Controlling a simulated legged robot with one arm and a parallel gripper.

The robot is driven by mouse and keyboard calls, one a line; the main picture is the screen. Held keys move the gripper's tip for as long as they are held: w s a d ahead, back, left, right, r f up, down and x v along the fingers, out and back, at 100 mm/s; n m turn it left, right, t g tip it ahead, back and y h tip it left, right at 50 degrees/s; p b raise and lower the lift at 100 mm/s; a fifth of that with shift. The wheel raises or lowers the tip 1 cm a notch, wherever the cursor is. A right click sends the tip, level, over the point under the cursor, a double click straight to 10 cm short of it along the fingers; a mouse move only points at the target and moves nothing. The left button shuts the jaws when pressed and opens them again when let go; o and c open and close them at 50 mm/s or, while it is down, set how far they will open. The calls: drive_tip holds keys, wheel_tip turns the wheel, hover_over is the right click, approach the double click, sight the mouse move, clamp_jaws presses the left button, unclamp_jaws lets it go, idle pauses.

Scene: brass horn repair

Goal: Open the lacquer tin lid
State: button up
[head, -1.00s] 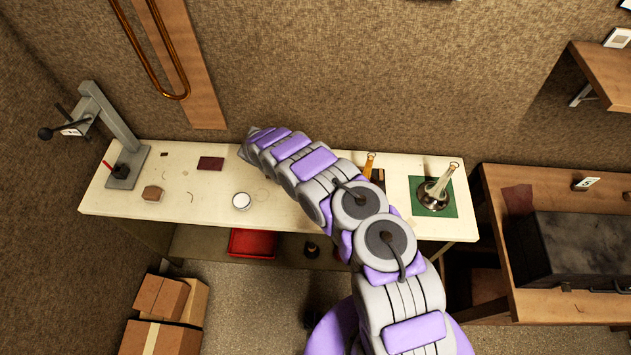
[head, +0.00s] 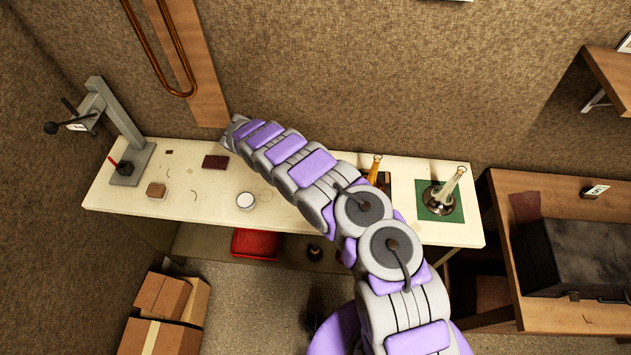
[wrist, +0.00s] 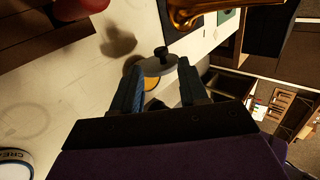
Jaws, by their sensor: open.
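In the wrist view, a grey round lid (wrist: 152,68) with a black knob lies just beyond my fingertips, over the pale bench. An amber round patch (wrist: 151,83) shows at its lower edge; I cannot tell how the lid sits on the tin. My gripper (wrist: 160,72) is open, with its two dark fingers apart, and nothing shows held between them. The lid appears between and beyond the tips; contact cannot be told. In the head view my arm hides my gripper and this lid.
A clamp stand (head: 122,130) is far left. A horn part stands on a green mat (head: 427,209).

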drive_tip(key=b+v, duration=0.1)
drive_tip(key=v, duration=0.8)
drive_tip(key=shift+a, duration=0.2)
drive_tip(key=shift+r, duration=0.1)
